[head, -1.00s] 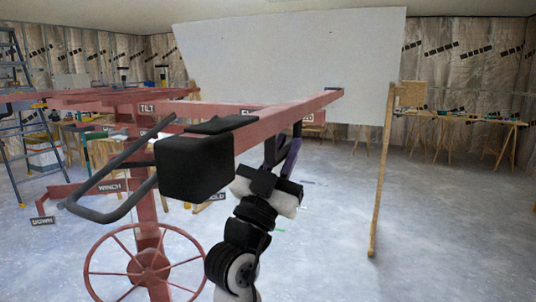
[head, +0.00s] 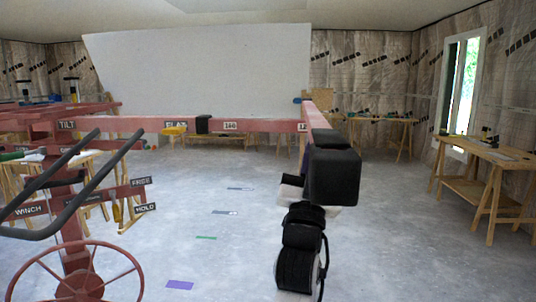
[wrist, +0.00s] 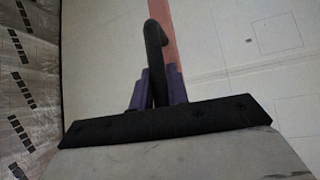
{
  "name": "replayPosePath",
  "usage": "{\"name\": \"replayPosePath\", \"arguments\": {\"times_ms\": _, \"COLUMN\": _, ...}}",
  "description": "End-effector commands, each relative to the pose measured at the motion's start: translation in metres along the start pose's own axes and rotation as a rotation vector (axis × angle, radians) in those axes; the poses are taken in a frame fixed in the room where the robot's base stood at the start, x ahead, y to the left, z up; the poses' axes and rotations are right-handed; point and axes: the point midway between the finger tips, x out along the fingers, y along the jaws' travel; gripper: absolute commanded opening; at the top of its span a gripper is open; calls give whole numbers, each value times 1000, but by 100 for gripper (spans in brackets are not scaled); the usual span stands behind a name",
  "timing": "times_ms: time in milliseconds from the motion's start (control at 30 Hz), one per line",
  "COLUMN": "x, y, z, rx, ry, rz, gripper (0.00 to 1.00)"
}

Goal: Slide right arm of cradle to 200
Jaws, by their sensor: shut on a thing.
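The red panel lift stands at left in the head view, with its post (head: 75,220) and a long red crossbar (head: 265,126). A "160" plate (head: 230,126) shows on the crossbar; another plate (head: 303,127) near the right arm is partly hidden. In the head view, the block hides the grip.
A large white panel (head: 200,75) stands behind the lift. A handwheel (head: 80,280) and grey bent handle (head: 75,185) are at near left. Wooden workbenches (head: 490,180) stand at right. The floor between (head: 410,240) is clear.

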Motion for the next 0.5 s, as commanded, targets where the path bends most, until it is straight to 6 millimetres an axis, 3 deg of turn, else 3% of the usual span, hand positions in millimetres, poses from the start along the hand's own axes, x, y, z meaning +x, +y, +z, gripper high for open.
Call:
{"name": "replayPosePath", "arguments": {"times_ms": 33, "x": 3, "y": 22, "z": -5, "rx": -9, "ry": 4, "rz": 10, "gripper": 0}}
{"name": "replayPosePath", "arguments": {"times_ms": 200, "x": 10, "y": 76, "z": -12, "rx": -9, "ry": 4, "rz": 8, "gripper": 0}}
{"name": "replayPosePath", "arguments": {"times_ms": 500, "x": 18, "y": 140, "z": -20, "rx": -6, "ry": 2, "rz": 4, "gripper": 0}}
